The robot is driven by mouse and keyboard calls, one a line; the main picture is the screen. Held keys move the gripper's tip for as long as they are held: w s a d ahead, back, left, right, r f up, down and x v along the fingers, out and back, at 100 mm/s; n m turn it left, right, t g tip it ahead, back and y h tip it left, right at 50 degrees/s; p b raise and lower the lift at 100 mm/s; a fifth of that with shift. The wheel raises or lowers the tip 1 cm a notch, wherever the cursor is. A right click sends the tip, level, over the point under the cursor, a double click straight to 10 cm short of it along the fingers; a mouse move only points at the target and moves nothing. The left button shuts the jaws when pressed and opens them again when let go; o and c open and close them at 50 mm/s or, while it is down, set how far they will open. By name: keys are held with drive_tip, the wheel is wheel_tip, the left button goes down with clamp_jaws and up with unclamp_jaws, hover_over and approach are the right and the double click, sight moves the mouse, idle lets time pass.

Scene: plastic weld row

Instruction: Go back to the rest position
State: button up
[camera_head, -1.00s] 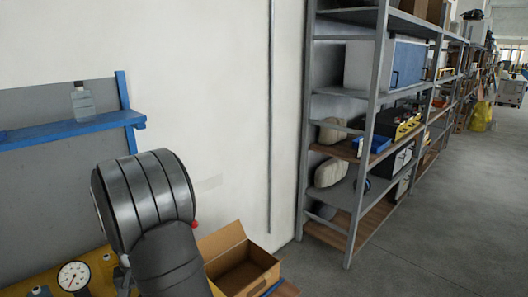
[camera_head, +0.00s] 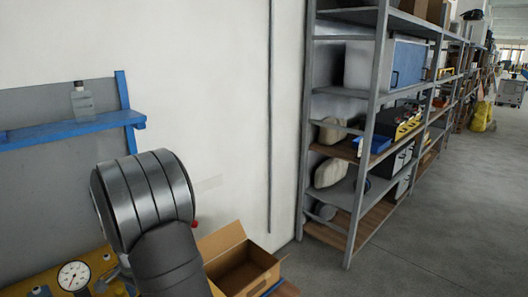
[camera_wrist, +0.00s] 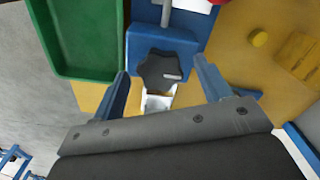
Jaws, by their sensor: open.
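My gripper (camera_wrist: 161,68) shows in the wrist view with its two blue fingers spread apart, open. A black star-shaped knob (camera_wrist: 162,70) on a blue clamp (camera_wrist: 140,44) lies between the fingertips in the picture. A small white piece (camera_wrist: 157,101) shows below the knob. I see no finger closed on anything; the exact gap between fingers and knob cannot be told. In the head view my dark arm rises at lower left, and the gripper is not visible there.
The head view shows a gauge (camera_head: 73,275), an open cardboard box (camera_head: 262,272), a blue shelf (camera_head: 60,133) and grey racks (camera_head: 372,110).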

drive_tip(key=shift+m, duration=0.5)
drive_tip(key=o, duration=0.7)
drive_tip(key=shift+c, duration=0.2)
drive_tip(key=s+a+r+n, duration=0.1)
drive_tip(key=a+r+n, duration=0.1)
drive_tip(key=r, duration=0.1)
drive_tip(key=s+a+r+n, duration=0.2)
drive_tip(key=a+r, duration=0.1)
drive_tip(key=s+a+r+n, duration=0.1)
drive_tip(key=a+r+n, duration=0.1)
drive_tip(key=a+r, duration=0.1)
drive_tip(key=shift+s+a+r+t, duration=0.1)
drive_tip(key=shift+s+a+t, duration=0.1)
drive_tip(key=shift+s+t, duration=0.15)
drive_tip(key=s+a+r+n, duration=0.3)
drive_tip(key=s+r+n, duration=0.15)
drive_tip(key=r, duration=0.25)
drive_tip(key=s+a+r+n, duration=0.4)
drive_tip(key=s+r, duration=0.2)
wheel_tip(320, 180, down, 9)
drive_tip(key=w, duration=0.1)
drive_tip(key=shift+w+d+t, duration=0.15)
drive_tip(key=shift+w+t, duration=0.05)
drive_tip(key=shift+t, duration=0.25)
drive_tip(key=shift+f, duration=0.1)
wheel_tip(320, 180, up, 10)
drive_tip(key=s, duration=0.1)
drive_tip(key=shift+s, duration=0.2)
